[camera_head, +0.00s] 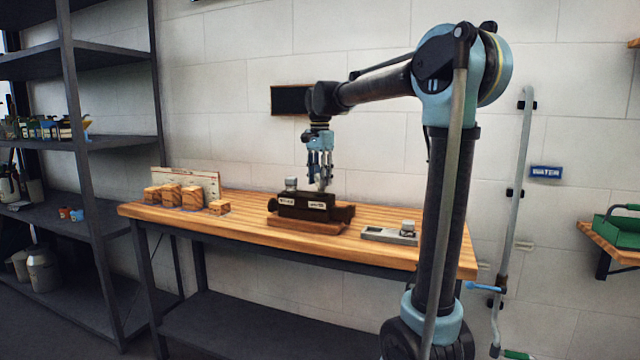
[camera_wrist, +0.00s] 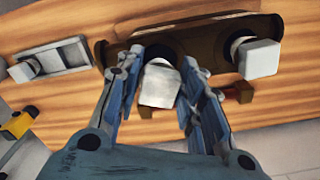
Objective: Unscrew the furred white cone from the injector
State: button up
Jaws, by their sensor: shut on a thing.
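The injector (camera_head: 310,207) is a dark brown body with white labels, on a wooden base on the workbench. It also shows in the wrist view (camera_wrist: 203,37). My gripper (camera_head: 322,186) points down over the right half of the injector in the head view. In the wrist view my gripper (camera_wrist: 163,62) has its two fingers on either side of a whitish, mottled cone (camera_wrist: 158,86), shut on it, at the injector's middle opening. A second pale cap (camera_wrist: 258,58) sits at the injector's other end, apart from my gripper; it shows in the head view (camera_head: 291,183).
A grey tray (camera_head: 378,235) with a pale piece (camera_head: 408,227) lies right of the injector. Several wooden blocks (camera_head: 191,198) stand at the bench's left before an upright board (camera_head: 188,176). Bare bench top (camera_head: 250,212) lies between blocks and injector.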

jog(key=shift+r, duration=1.85)
